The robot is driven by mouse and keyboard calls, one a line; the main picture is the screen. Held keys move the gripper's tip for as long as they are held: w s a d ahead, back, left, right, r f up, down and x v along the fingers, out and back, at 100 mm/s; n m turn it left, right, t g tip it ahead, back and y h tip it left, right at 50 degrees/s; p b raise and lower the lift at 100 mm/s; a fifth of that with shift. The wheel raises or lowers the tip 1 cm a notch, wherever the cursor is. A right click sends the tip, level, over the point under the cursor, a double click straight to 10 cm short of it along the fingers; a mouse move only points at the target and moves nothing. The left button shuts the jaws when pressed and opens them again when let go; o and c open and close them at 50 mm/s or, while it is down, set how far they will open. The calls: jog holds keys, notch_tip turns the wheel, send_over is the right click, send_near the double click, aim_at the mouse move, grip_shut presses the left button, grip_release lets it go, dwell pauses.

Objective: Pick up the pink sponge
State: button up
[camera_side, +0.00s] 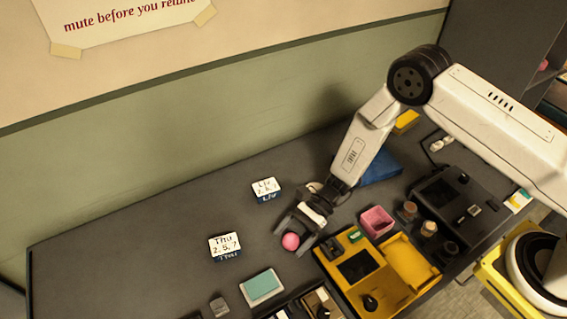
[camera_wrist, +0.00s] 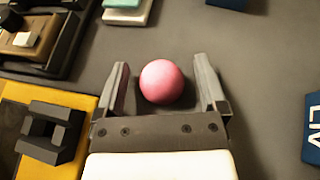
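A round pink thing, smooth like a ball (camera_side: 291,241), lies on the dark table in the side view. It also shows in the wrist view (camera_wrist: 162,81). My gripper (camera_side: 296,238) is low over the table and open. In the wrist view its two fingers (camera_wrist: 160,85) stand on either side of the pink ball, with a gap on both sides. A pink, box-shaped thing (camera_side: 377,222) stands to the right of my gripper in the side view. I cannot tell which pink thing is the sponge.
A yellow device (camera_side: 405,262) with black parts lies right of my gripper. A teal-topped block (camera_side: 262,286) and two small signs, one behind (camera_side: 266,188) and one to the left (camera_side: 224,246), stand nearby. Small jars (camera_side: 429,229) stand by a black device (camera_side: 450,205).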

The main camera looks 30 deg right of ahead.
grip_shut()
jog(key=shift+r, duration=0.1)
jog(key=shift+r, duration=0.75)
jog(key=s+d+r, duration=0.6)
jog(key=s+r, duration=0.5)
jog(key=s, duration=0.1)
jog(key=shift+s+d+r, duration=0.15)
jog(key=shift+s+d, duration=0.05)
jog(key=shift+d, duration=0.05)
